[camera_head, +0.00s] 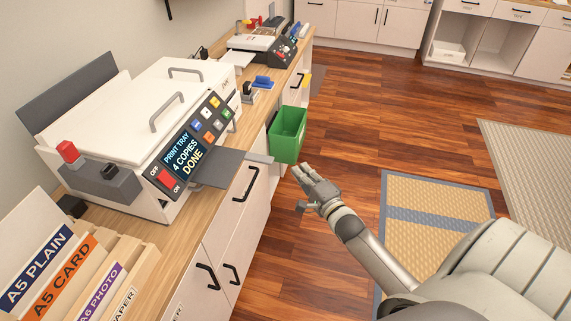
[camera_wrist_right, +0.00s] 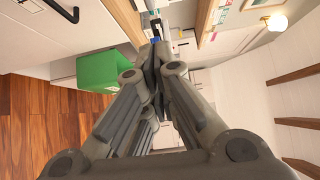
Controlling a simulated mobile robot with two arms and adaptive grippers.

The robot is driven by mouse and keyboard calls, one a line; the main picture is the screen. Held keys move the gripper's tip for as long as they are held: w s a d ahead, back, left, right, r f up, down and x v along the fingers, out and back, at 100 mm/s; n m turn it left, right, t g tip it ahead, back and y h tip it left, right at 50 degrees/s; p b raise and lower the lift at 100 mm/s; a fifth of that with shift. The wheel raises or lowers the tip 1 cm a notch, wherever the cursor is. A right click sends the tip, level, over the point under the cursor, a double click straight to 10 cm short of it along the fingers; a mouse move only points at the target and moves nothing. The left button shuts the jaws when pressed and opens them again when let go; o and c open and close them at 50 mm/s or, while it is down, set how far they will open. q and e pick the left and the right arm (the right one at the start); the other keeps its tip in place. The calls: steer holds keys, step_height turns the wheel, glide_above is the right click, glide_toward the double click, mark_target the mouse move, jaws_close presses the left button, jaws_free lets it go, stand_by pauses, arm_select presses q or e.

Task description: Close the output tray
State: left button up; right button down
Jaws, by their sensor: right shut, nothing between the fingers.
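The output tray (camera_head: 222,168) is a flat dark grey flap sticking out from the front of the white printer (camera_head: 120,115), over the counter's front edge. The printer's screen reads "PRINT TRAY 4 COPIES DONE". My right gripper (camera_head: 303,172) is in front of the counter, to the right of the tray and apart from it. In the right wrist view its fingers (camera_wrist_right: 155,62) are closed together with nothing between them. The tray cannot be made out in the right wrist view. My left gripper is in neither view.
A green bin (camera_head: 288,135) hangs on the cabinet front just beyond the tray, close to my right gripper; it also shows in the right wrist view (camera_wrist_right: 100,70). Labelled paper folders (camera_head: 60,270) stand at the near left.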

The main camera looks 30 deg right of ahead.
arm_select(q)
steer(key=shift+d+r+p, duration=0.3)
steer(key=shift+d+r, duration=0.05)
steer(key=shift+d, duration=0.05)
arm_select(e)
steer(key=shift+w+a, duration=0.4)
steer(key=shift+w, duration=0.5)
steer(key=shift+w+a, duration=0.45)
steer(key=shift+w, duration=0.45)
steer(key=shift+w+a, duration=0.4)
steer(key=shift+w, duration=0.5)
